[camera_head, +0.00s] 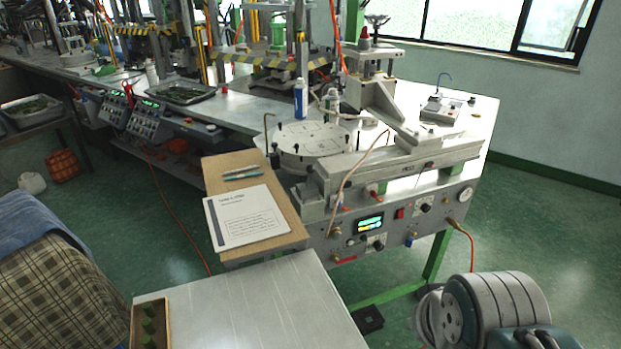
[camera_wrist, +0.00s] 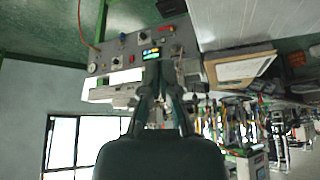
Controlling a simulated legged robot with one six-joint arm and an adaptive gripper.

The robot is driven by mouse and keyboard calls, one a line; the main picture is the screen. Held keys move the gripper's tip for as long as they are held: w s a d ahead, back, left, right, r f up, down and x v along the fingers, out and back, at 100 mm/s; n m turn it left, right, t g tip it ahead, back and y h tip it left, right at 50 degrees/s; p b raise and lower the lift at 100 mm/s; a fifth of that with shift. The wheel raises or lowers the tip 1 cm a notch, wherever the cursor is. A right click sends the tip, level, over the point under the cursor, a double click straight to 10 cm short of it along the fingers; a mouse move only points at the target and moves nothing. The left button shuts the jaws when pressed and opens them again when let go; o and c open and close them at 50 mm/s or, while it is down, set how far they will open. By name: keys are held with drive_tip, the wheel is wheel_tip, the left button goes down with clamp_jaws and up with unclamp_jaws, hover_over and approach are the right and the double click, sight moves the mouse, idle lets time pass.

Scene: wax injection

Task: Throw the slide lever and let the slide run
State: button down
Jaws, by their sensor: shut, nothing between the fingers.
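The wax injection machine has a long grey slide (camera_head: 395,165) on its top, beside a round plate (camera_head: 312,143). Its front panel (camera_head: 385,238) carries a lit screen, a red switch (camera_head: 399,214), knobs and a gauge. A red-handled lever (camera_head: 345,260) sits low at the panel's left; a small red part (camera_head: 374,193) shows under the slide. I cannot tell which is the slide lever. In the wrist view, which is upside down, my gripper (camera_wrist: 160,68) is shut and empty, pointing toward the panel (camera_wrist: 125,52). Contact is not visible. My gripper is outside the head view.
A wooden board (camera_head: 208,176) with a paper sheet (camera_head: 245,217) and pens juts out left of the machine. A pale table (camera_head: 250,305) stands in front. An orange cord (camera_head: 470,245) hangs from the panel's right side. Green floor is open at the right.

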drive_tip(key=w+a+n+t+y, duration=0.15)
drive_tip(key=w+n+t, duration=0.3)
drive_tip(key=w, duration=0.85)
drive_tip(key=w+a+n+t, duration=0.3)
drive_tip(key=w+n, duration=0.2)
drive_tip(key=w, duration=0.9)
drive_tip(key=n+t+y, duration=0.3)
drive_tip(key=n+t, duration=0.4)
drive_tip(key=n, duration=0.3)
approach(311, 172)
drive_tip(key=s+f, duration=0.1)
drive_tip(key=s, duration=0.1)
drive_tip(key=shift+d, duration=0.2)
drive_tip(key=shift+w, duration=0.1)
drive_tip(key=x, duration=0.9)
drive_tip(key=shift+w+r, duration=0.2)
drive_tip(key=shift+w, duration=0.15)
drive_tip(key=shift+w+a+r, duration=0.1)
